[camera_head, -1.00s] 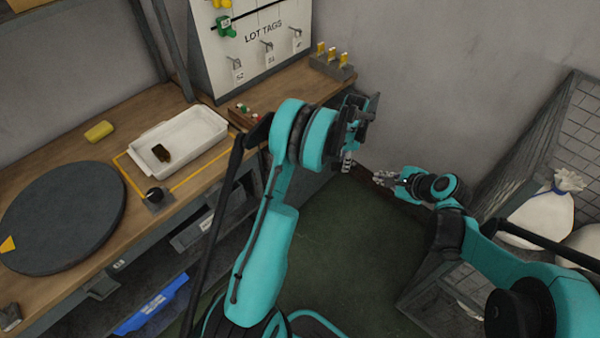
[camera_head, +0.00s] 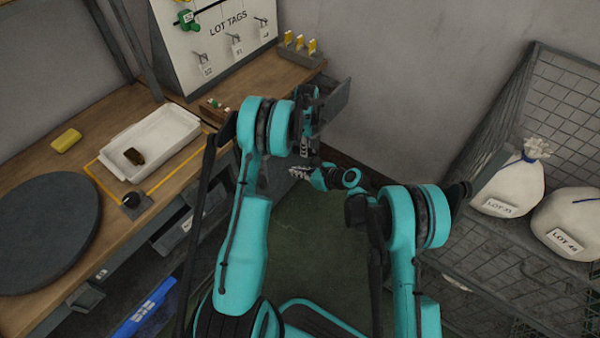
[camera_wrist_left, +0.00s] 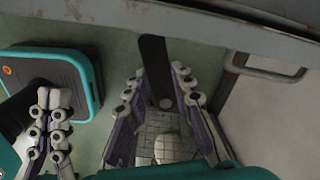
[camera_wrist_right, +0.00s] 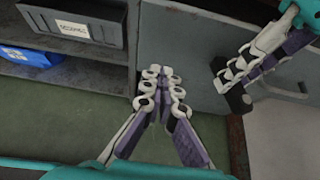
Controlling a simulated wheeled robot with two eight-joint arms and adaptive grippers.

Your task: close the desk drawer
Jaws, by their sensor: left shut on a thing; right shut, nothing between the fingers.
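The open desk drawer (camera_head: 338,98) juts out as a grey panel past the desk's right end, partly behind my left arm. Its edge appears to be the grey panel across the top of the left wrist view (camera_wrist_left: 210,25). My left gripper (camera_head: 308,145) is beside the drawer, shut on a dark bar (camera_wrist_left: 154,65); I cannot tell whether this bar is the drawer's handle. My right gripper (camera_head: 298,172) is just below the left one, shut and empty. In the right wrist view its fingertips (camera_wrist_right: 160,78) are in front of a grey panel (camera_wrist_right: 180,40).
The wooden desk (camera_head: 105,125) holds a white tray (camera_head: 160,140) and a round dark disc (camera_head: 45,230). A blue bin (camera_head: 148,305) is on the lower shelf. A wire cage (camera_head: 480,240) with white sacks stands at right. Green floor (camera_head: 310,235) lies between.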

